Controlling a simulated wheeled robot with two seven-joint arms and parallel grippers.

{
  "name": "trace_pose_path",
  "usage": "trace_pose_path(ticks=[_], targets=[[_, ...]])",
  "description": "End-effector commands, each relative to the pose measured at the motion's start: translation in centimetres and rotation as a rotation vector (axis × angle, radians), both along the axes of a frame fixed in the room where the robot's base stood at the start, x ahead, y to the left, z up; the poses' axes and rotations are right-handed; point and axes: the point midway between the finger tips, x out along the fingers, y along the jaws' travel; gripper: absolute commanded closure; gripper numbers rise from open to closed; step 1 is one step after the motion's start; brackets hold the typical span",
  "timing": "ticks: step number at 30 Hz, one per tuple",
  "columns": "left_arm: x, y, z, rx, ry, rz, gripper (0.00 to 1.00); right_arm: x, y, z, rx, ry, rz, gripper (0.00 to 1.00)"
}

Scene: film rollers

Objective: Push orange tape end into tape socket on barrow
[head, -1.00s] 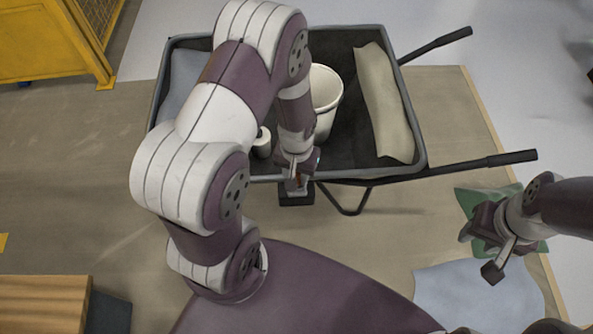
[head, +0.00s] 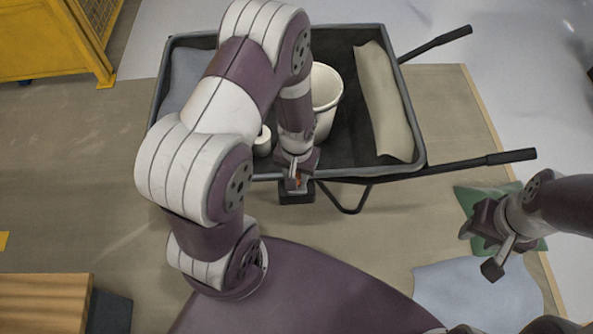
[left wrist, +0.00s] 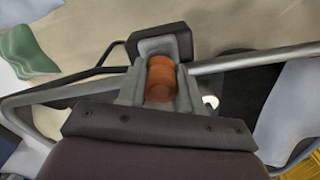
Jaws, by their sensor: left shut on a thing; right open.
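The dark grey barrow (head: 365,172) stands ahead of me with its handles to the right. A dark block (head: 296,197) sits at the barrow's near rim; in the left wrist view a dark block (left wrist: 176,34) lies just beyond my fingertips, and I take it for the tape socket. My left gripper (head: 296,182) is at this block, shut on the orange tape end (left wrist: 161,78), which shows as an orange round piece between the grey fingers. The fingers hide how far the orange piece reaches into the block. My right gripper (head: 478,252) is open and empty, off to the right.
Inside the barrow are a white bucket (head: 326,98), a small white roll (head: 262,141) and a beige cloth (head: 384,100). Green (head: 464,197) and pale blue (head: 475,290) cloths lie on the floor at right. A wooden box (head: 45,303) stands at lower left.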

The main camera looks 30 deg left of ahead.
Motion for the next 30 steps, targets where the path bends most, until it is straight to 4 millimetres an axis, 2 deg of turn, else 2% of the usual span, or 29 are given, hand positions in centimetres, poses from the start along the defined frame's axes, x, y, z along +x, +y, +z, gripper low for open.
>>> trace_pose_path(ticks=[14,30], targets=[[0.0,0.0,0.1,0.000,0.001,0.000,1.00,0.0,0.0,0.6,0.000,0.000,0.000,0.57],[0.0,0.0,-0.9,0.000,0.000,0.000,1.00,0.0,0.0,-0.1,0.000,0.000,0.000,0.57]])
